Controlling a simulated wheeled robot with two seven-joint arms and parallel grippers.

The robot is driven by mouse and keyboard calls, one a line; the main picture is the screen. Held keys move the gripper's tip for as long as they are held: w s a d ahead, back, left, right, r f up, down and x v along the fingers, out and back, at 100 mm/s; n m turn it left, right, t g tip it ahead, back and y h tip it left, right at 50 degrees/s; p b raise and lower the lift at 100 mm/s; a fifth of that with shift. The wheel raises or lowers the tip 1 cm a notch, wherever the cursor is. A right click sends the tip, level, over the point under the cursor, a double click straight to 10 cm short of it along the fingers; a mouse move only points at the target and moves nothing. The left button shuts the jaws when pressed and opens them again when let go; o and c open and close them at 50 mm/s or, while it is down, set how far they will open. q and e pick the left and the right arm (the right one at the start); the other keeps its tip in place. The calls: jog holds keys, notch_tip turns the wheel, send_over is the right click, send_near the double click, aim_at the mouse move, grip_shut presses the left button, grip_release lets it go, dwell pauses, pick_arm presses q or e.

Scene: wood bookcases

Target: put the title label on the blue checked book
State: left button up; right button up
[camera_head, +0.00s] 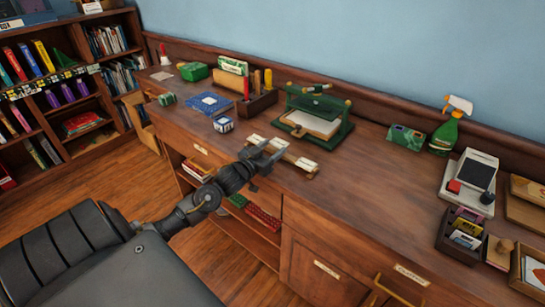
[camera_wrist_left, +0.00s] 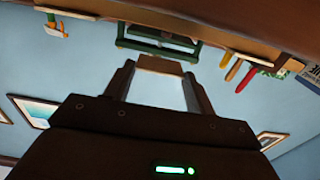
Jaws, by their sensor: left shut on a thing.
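The blue checked book (camera_head: 208,102) lies flat on the wooden counter, left of the middle in the head view. My left gripper (camera_head: 268,153) is over the front of the counter, to the right of and nearer than the book. In the left wrist view its fingers (camera_wrist_left: 158,78) are shut on a small pale tan piece (camera_wrist_left: 158,66), which looks like the title label; no writing on it can be read. A wooden strip with cream pieces (camera_head: 298,160) lies beside the gripper, partly hidden by it. My right gripper is not in view.
A green press-like frame (camera_head: 338,136) stands behind the gripper. A wooden holder (camera_head: 257,103) with upright tools and a small blue-and-white box (camera_head: 223,124) stand near the book. A spray bottle (camera_head: 446,132) and desk trays (camera_head: 462,237) are at the right.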

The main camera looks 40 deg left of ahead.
pick_arm(q)
jog(key=shift+w+a+f, duration=0.1)
jog(key=shift+w+f, duration=0.15)
jog(key=shift+f, duration=0.15)
jog(key=shift+w+f, duration=0.25)
jog(key=shift+f, duration=0.85)
jog(key=shift+f+p, duration=0.45)
jog(key=shift+p, duration=0.05)
jog(key=o, duration=1)
jog(key=shift+f, duration=0.1)
jog(key=shift+c, duration=0.2)
